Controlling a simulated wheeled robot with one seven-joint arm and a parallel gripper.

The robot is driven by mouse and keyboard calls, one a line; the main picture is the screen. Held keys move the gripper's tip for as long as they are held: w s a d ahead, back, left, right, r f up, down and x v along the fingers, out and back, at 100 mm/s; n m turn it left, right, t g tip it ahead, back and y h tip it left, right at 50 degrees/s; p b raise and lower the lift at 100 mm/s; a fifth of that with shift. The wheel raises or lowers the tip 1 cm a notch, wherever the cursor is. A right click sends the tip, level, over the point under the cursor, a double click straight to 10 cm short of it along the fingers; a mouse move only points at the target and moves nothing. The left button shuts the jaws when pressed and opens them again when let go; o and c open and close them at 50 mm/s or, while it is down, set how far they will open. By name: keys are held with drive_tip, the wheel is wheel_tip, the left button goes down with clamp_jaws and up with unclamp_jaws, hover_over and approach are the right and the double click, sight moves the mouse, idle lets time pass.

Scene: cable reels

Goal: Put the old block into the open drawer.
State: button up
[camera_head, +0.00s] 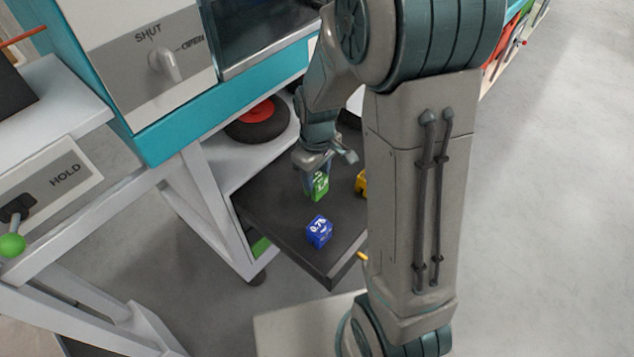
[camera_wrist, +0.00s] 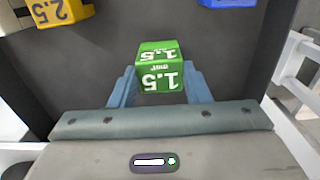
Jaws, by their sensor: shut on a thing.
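My gripper (camera_head: 316,178) is shut on a green block (camera_head: 320,188) marked 1.5, over a dark flat surface that juts out from the white frame. In the wrist view the green block (camera_wrist: 159,67) sits between the two blue-grey fingers (camera_wrist: 160,88). I cannot tell whether it touches the surface. A blue block (camera_head: 319,232) marked 0.75 lies on the dark surface (camera_head: 285,228) nearer the front. A yellow block (camera_head: 361,183) marked 2.5 is partly hidden behind my arm. I cannot tell which block is the old one, nor make out an open drawer for certain.
A black and red reel (camera_head: 257,119) lies on the white shelf at the back. A teal machine with a SHUT knob (camera_head: 165,62) stands above. A HOLD panel with a green-knobbed lever (camera_head: 12,244) is at the left. Something green (camera_head: 261,246) shows under the dark surface.

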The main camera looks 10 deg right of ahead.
sight(317, 178)
drive_tip(key=shift+f+b, duration=0.35)
drive_tip(key=shift+f, duration=1.05)
drive_tip(key=shift+f, duration=0.15)
drive_tip(key=o, duration=1)
drive_tip(key=shift+o, duration=0.2)
wheel_tip(317, 178, up, 12)
drive_tip(key=p, duration=0.4)
drive_tip(key=s+d+r+m, duration=0.1)
drive_tip(key=s+r+m, duration=0.2)
drive_tip(key=s, duration=0.3)
drive_tip(key=s+d+r+m+t, duration=0.1)
drive_tip(key=s+d+r+m, duration=0.1)
drive_tip(key=s, duration=0.5)
drive_tip(key=shift+s+r+m, duration=0.25)
drive_tip(key=shift+r+m, duration=0.35)
drive_tip(key=shift+m, duration=0.4)
